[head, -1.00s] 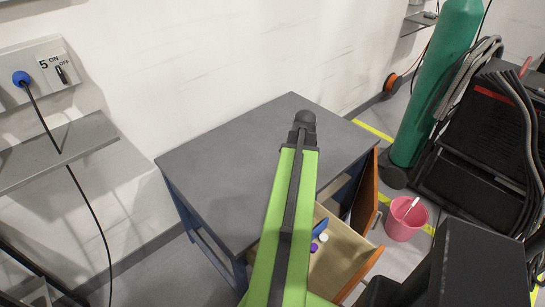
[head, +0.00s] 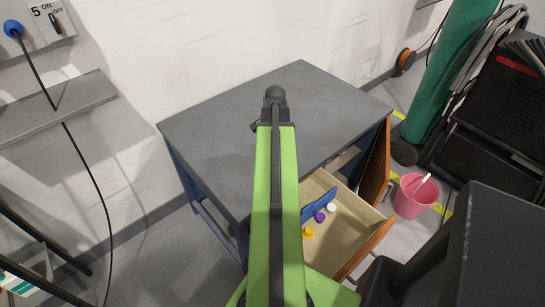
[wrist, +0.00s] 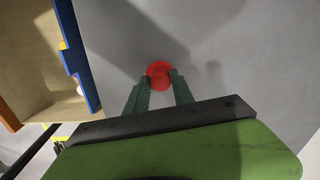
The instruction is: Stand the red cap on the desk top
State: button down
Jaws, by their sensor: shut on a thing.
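The red cap (wrist: 158,70) shows in the wrist view between the fingertips of my gripper (wrist: 161,84). The gripper is shut on it. Behind the cap is the grey desk top (wrist: 225,40), and I cannot tell whether the cap touches it. In the head view the desk top (head: 215,120) lies under the end of my arm. My arm hides the fingers and the red cap there.
An open drawer (head: 350,235) at the desk's front holds a blue divider (head: 319,205) and white (head: 331,208), purple (head: 320,217) and yellow (head: 308,232) caps. An orange-brown door (head: 376,165) stands open. A pink bucket (head: 413,198) is right. Much desk top is clear.

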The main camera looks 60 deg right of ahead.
notch_tip(320, 180, down, 3)
jog(key=shift+r+b, duration=0.1)
jog(key=shift+b, duration=0.65)
jog(key=shift+r, duration=0.2)
jog(key=shift+f, duration=0.1)
jog(key=c, duration=1.1)
grip_release()
jog(key=r+p, duration=1.2)
jog(key=shift+s+r, duration=0.1)
jog(key=shift+s, duration=0.25)
